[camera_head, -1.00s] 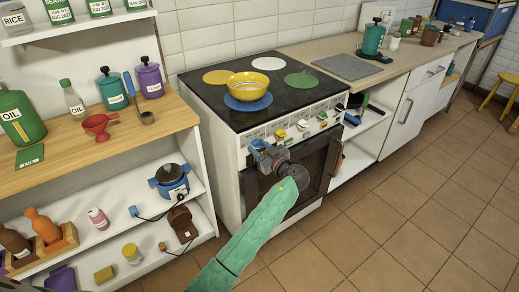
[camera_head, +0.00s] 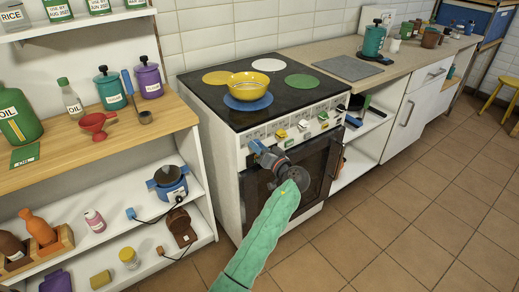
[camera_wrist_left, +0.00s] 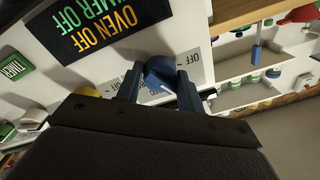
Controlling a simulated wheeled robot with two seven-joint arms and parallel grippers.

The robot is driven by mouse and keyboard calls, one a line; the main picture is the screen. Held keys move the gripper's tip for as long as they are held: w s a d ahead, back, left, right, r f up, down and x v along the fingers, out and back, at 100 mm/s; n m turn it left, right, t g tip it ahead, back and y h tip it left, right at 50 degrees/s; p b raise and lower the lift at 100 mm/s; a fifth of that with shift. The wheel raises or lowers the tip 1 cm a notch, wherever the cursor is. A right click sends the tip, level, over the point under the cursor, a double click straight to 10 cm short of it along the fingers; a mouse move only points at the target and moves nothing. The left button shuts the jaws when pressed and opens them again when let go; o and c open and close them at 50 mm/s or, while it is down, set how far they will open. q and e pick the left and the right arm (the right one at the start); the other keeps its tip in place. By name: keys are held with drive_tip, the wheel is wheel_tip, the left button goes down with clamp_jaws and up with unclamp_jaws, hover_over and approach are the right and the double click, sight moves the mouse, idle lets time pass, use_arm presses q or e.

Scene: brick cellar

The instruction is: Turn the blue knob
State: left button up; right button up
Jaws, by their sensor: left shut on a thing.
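The blue knob (camera_head: 256,146) is at the left end of the knob row on the front of the stove (camera_head: 243,190). In the left wrist view the blue knob (camera_wrist_left: 160,72) sits between the two fingers, beside a label reading OFF. My left gripper (camera_head: 262,151) is shut on it; its fingers also show in the wrist view (camera_wrist_left: 160,85). In the head view the gripper partly hides the knob. My right gripper is in neither view.
A yellow knob (camera_head: 281,134), a white knob (camera_head: 302,124) and a green knob (camera_head: 323,116) sit to the right on the same panel. A yellow bowl (camera_head: 253,86) stands on the hob. An open shelf unit (camera_head: 120,190) is close on the left. The floor on the right is clear.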

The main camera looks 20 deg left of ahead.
use_arm(q)
drive_tip(key=shift+m, duration=0.5)
drive_tip(key=o, duration=1)
drive_tip(key=b+v, duration=0.1)
drive_tip(key=v, duration=0.7)
drive_tip(key=shift+b, duration=0.35)
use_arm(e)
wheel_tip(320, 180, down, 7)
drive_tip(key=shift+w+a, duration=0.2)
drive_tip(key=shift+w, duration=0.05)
use_arm(q)
drive_tip(key=shift+a, duration=0.1)
